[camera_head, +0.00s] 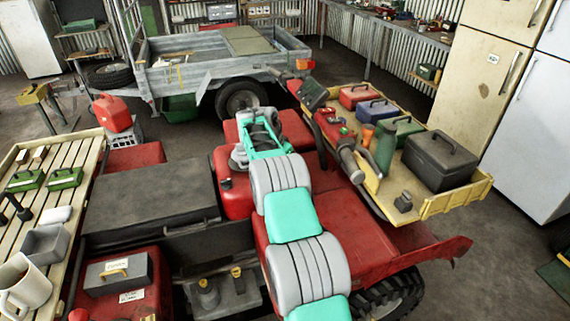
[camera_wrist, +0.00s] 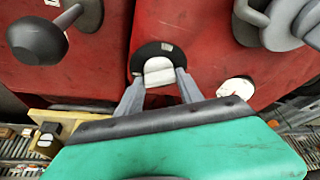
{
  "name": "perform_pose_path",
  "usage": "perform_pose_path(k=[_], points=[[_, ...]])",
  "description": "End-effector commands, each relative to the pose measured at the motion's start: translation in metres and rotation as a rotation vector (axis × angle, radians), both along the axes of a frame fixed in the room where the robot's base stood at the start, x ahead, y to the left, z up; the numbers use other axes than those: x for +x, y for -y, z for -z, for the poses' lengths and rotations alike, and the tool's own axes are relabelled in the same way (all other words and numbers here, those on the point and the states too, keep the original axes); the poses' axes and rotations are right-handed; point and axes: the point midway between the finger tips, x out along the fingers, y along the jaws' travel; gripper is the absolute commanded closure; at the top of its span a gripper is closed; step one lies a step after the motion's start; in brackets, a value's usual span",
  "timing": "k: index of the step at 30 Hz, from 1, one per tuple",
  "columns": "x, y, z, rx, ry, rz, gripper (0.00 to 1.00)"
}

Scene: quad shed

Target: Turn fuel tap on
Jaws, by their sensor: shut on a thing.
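In the wrist view, my gripper (camera_wrist: 160,75) has its two grey fingers on either side of a pale block-like piece (camera_wrist: 159,72), which I take to be the fuel tap's handle. It sits against a black round base (camera_wrist: 152,52) on the red bodywork (camera_wrist: 205,40) of the quad. The fingers are shut on this piece. The exact contact is small and partly hidden by the fingers. In the head view, my arm reaches over the red quad (camera_head: 228,165) and hides the tap and my fingertips.
A dark round knob (camera_wrist: 36,42) and a white round patch (camera_wrist: 237,90) flank the tap. The handlebar grip (camera_head: 350,160) is to the right, before a yellow tray (camera_head: 455,200) carrying cases. A slatted bench (camera_head: 85,150) stands left, a trailer (camera_head: 180,85) behind.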

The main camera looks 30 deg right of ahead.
Motion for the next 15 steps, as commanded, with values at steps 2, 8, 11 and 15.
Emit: perform_pose_path(k=[2,8,11,15], points=[[0.0003,0.0002,-0.0009,0.000,0.002,0.002,0.97],[0.0003,0.0003,-0.0009,-0.001,0.002,0.001,0.52],[0.0002,0.0003,-0.0007,-0.001,0.002,0.001,0.43],[0.0001,0.0002,-0.0004,-0.001,0.002,0.001,0.35]])
